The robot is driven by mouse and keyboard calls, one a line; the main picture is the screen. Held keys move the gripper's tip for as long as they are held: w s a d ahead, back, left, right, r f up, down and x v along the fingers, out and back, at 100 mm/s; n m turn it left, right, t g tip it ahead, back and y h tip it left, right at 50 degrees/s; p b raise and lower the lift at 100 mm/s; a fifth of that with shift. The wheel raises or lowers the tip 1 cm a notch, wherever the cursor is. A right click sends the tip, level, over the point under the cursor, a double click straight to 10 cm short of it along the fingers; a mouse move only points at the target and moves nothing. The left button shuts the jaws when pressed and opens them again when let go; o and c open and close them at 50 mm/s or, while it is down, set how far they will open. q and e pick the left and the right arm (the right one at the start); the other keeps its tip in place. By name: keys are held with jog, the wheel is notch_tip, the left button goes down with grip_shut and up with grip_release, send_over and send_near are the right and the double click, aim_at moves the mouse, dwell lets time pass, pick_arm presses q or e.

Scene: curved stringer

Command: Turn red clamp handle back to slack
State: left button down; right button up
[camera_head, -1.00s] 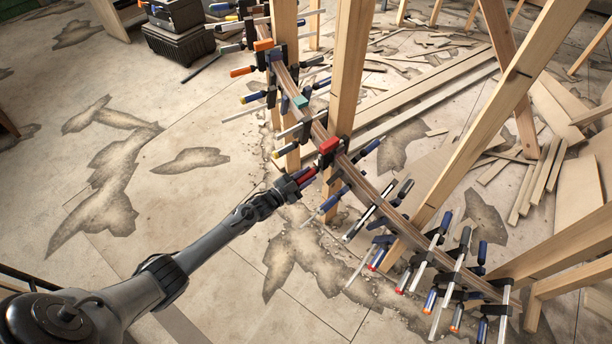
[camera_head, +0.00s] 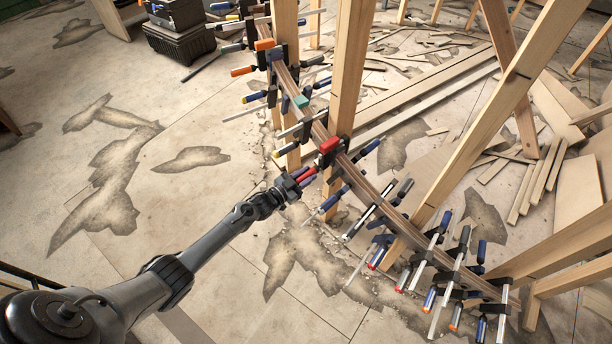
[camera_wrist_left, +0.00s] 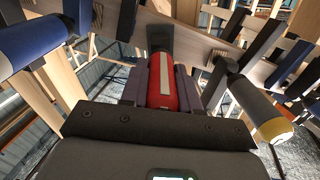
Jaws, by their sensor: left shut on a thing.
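The red clamp handle (camera_wrist_left: 161,84) lies between the two fingers of my left gripper (camera_wrist_left: 161,88) in the left wrist view, and the fingers are shut on it. In the head view my left gripper (camera_head: 299,180) meets the red handle (camera_head: 307,173) at the left side of the curved stringer (camera_head: 372,194). A red block (camera_head: 329,145) shows on the clamp's top end, by the stringer. The handle's far end meets a dark clamp part (camera_wrist_left: 159,38). The finger pads hide the handle's sides. My right gripper is not in view.
Other clamps with blue handles (camera_head: 360,223) and orange handles (camera_head: 243,71) line the stringer closely on both sides. A blue handle (camera_wrist_left: 35,42) and a yellow-ended handle (camera_wrist_left: 273,125) flank my gripper. Wooden posts (camera_head: 350,70) stand behind. The floor at left is open.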

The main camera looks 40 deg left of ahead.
pick_arm(q)
jog(key=c, duration=0.8)
grip_release()
jog(key=shift+s+a+p, duration=0.1)
jog(key=shift+s+p, duration=0.2)
jog(key=shift+s, duration=0.15)
jog(key=s+p, duration=0.1)
jog(key=s, duration=0.2)
jog(key=s+a+p, duration=0.1)
jog(key=s, duration=0.2)
jog(key=s+p, duration=0.1)
jog(key=s, duration=0.2)
jog(key=shift+s+a, duration=0.35)
jog(key=shift+s, duration=0.1)
jog(key=s+p, duration=0.1)
jog(key=s, duration=0.1)
jog(key=s+a+p, duration=0.1)
jog(key=s, duration=0.1)
